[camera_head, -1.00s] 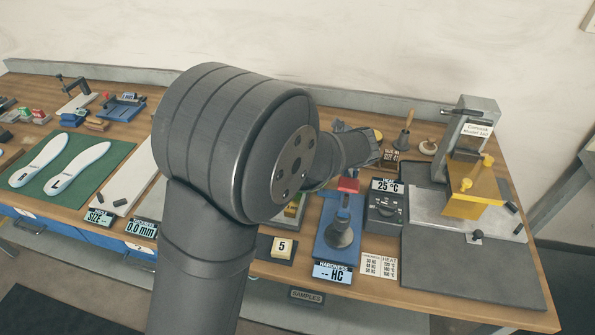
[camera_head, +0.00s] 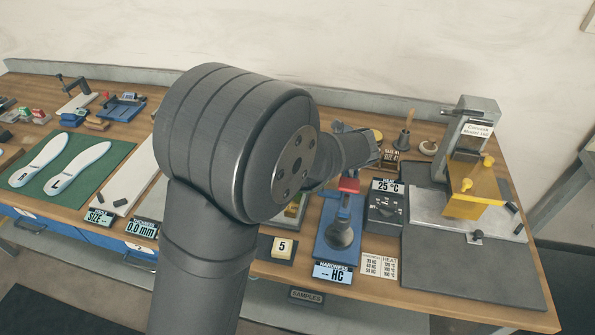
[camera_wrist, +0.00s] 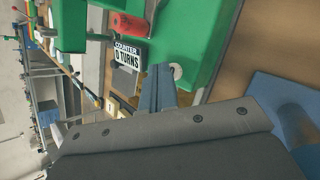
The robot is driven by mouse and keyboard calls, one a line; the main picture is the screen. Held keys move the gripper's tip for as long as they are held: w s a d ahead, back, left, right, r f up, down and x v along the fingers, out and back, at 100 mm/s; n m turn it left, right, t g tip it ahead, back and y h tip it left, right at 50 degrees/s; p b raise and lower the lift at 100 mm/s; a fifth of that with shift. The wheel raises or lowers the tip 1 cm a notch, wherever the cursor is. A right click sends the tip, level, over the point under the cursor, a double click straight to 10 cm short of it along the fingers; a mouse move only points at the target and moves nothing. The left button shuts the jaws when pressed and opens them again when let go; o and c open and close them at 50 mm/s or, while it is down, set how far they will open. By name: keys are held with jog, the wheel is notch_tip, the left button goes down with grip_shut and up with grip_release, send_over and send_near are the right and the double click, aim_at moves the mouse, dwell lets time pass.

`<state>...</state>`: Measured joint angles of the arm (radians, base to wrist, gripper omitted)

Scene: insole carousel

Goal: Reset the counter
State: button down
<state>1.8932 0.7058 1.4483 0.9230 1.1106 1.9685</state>
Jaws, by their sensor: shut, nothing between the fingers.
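The counter (camera_wrist: 127,55) shows in the wrist view as a small tilted sign with a black "COUNTER" header and the reading "0 TURNS". It is fixed to a green machine body (camera_wrist: 203,40). A round whitish knob or button (camera_wrist: 177,72) lies on the green surface to the right of the counter. My gripper (camera_wrist: 158,72) is shut and empty. Its fingertips appear close to that round part, just right of and below the sign; I cannot tell whether they touch it. In the head view my arm hides the counter and the fingertips.
A red cylindrical part (camera_wrist: 127,25) sits above the counter in the wrist view. In the head view a blue hardness tester (camera_head: 340,230), a dark heat box (camera_head: 384,210) and a yellow-headed press (camera_head: 471,190) stand right of my arm. Insoles lie on a green mat (camera_head: 92,185).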

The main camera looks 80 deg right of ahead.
jog(key=shift+s+r, duration=0.4)
jog(key=shift+r, duration=0.05)
jog(key=shift+w+r, duration=0.1)
jog(key=shift+r, duration=0.1)
jog(key=shift+r, duration=2.45)
jog(key=shift+f, duration=0.15)
